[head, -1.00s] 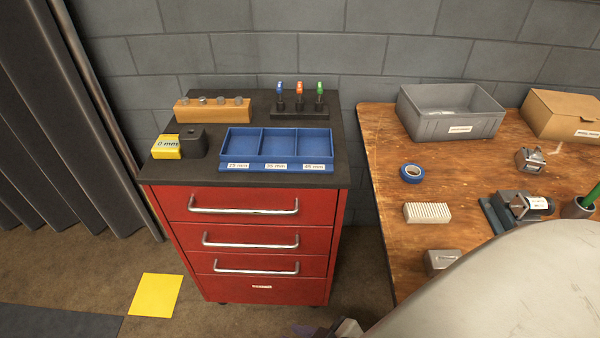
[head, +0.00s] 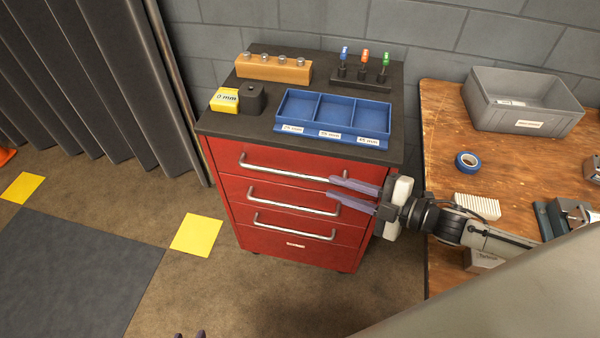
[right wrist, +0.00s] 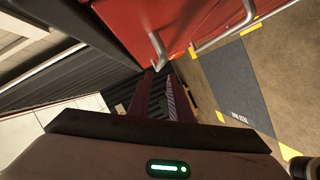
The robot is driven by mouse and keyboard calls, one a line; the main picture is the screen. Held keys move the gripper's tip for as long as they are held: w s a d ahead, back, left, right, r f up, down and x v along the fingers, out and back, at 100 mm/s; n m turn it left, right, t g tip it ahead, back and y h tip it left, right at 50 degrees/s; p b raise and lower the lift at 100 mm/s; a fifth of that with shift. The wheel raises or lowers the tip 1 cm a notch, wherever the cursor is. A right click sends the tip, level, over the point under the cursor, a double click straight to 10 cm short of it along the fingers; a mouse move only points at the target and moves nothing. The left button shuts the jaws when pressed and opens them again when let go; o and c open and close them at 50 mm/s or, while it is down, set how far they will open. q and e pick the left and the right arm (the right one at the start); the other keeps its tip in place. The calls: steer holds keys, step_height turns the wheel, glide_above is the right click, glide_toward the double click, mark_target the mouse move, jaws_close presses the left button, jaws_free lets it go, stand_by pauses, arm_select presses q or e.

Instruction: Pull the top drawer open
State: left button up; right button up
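The red cabinet has a top drawer (head: 240,150) that sits flush and shut, with a chrome bar handle (head: 290,172) across its front. My right gripper (head: 329,189) comes in from the right and is open, its two purple-grey fingers apart. Its fingertips are near the right end of the top handle, in front of the drawer fronts. In the right wrist view the gap between the fingers (right wrist: 160,80) is empty, and a handle end (right wrist: 158,50) shows just beyond the tips. I cannot tell whether they touch. Only small dark tips, likely my left gripper (head: 190,335), show at the bottom edge.
Two lower handles (head: 290,201) are below. A blue three-part tray (head: 333,136), a yellow block (head: 225,100), a wooden block (head: 273,68) and a tool stand (head: 360,78) are on the cabinet top. A wooden bench (head: 440,110) is at the right.

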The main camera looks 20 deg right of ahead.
mark_target(307, 177)
steer(key=x, duration=1.1)
steer(key=shift+w+a, duration=0.1)
jaws_close()
